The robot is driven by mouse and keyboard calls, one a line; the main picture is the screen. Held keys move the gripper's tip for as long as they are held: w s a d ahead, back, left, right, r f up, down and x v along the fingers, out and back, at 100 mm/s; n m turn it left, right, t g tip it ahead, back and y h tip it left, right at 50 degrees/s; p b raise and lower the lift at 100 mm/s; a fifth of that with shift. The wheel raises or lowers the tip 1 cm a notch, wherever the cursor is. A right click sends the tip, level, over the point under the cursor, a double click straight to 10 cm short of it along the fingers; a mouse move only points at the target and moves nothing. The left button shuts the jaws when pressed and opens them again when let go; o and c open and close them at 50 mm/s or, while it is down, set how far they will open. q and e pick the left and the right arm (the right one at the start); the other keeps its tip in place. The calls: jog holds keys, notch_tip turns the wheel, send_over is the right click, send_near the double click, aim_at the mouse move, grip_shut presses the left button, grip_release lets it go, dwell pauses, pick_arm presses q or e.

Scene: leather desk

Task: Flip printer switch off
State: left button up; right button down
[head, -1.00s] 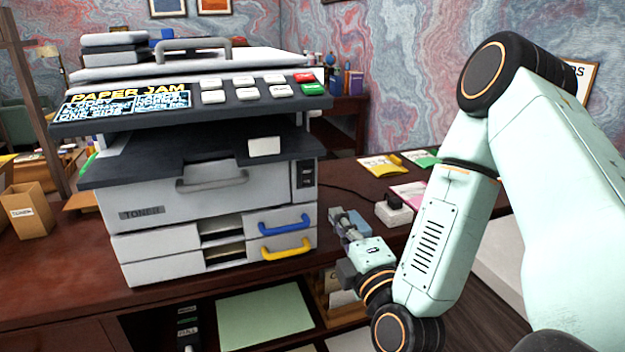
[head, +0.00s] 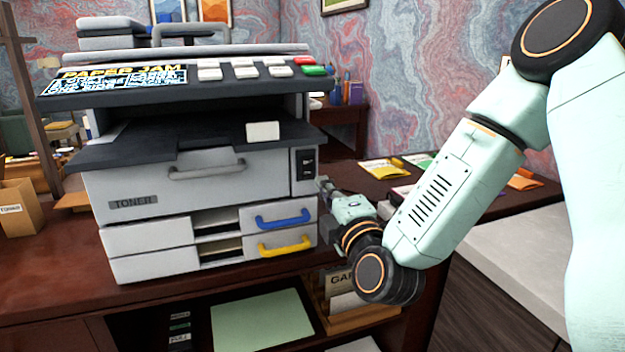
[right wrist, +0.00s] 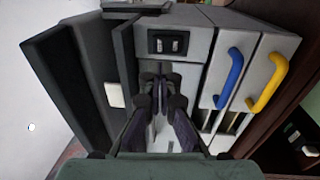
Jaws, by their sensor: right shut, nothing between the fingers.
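The printer (head: 150,190) stands on the dark red desk, with a lit "PAPER JAM" display on its sloped top panel. Its switch (head: 307,163) is a small black rocker in a dark plate on the front right. The switch also shows in the right wrist view (right wrist: 168,43), just beyond my fingertips. My right gripper (head: 324,187) is shut and empty, beside the printer's right front edge, a little below and right of the switch. In the right wrist view its fingers (right wrist: 159,85) point toward the printer front, apart from the switch. My left gripper is not in view.
Blue (head: 284,217) and yellow (head: 284,246) drawer handles stick out below the switch. A white tab (head: 263,131) juts from the printer's output shelf. Coloured packets (head: 383,170) lie on the desk at right. An open shelf with green paper (head: 262,321) is below.

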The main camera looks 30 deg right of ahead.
aim_at(307, 162)
jog(key=b+x, duration=0.1)
jog(key=x, duration=0.6)
jog(key=shift+w+r, duration=0.1)
jog(key=shift+w, duration=0.05)
jog(key=shift+w+r+g+p, duration=0.25)
jog(key=shift+g+p, duration=0.05)
jog(key=shift+p, duration=0.85)
jog(key=shift+f, duration=0.15)
